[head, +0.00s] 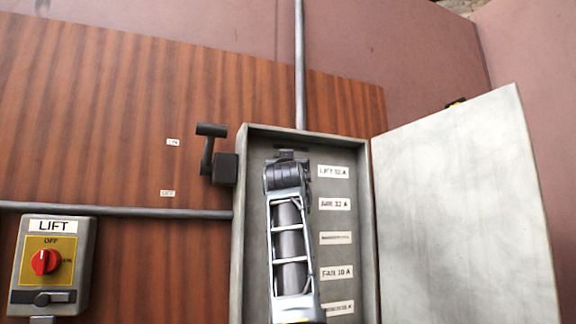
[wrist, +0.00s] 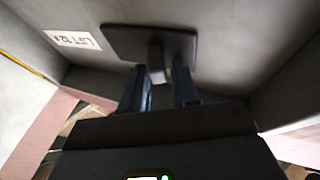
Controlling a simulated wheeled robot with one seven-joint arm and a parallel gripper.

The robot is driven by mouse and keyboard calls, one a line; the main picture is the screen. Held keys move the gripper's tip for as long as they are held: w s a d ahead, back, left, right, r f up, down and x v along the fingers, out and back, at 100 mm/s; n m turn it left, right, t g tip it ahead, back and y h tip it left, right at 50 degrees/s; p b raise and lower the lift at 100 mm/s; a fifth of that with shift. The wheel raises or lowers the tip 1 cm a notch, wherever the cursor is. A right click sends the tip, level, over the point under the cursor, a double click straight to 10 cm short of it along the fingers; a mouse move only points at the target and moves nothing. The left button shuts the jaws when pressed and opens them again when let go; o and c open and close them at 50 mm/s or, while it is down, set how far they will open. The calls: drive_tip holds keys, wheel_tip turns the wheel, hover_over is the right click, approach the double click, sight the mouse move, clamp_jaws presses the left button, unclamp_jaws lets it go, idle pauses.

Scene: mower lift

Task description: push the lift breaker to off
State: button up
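The lift breaker (wrist: 120,40) is a dark plate with a short toggle (wrist: 156,58), beside a "LIFT" label (wrist: 73,39) in the wrist view. In the head view its label (head: 333,171) is the top one in the open grey box, and my arm hides most of the breaker. My gripper (wrist: 161,75) is in front of the breaker, its two blue fingers apart. The toggle stands in line with the gap, close to the left finger. Whether a finger touches it I cannot tell.
The grey box's walls (head: 240,255) stand close around my gripper. Its door (head: 465,200) hangs open at right. A separate LIFT rotary switch (head: 45,262) is at lower left.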

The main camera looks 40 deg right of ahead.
drive_tip(key=b+v, duration=0.2)
drive_tip(key=v, duration=0.5)
drive_tip(key=shift+s+a+b, duration=0.25)
drive_tip(key=shift+s+b, duration=0.05)
drive_tip(key=shift+f, duration=0.3)
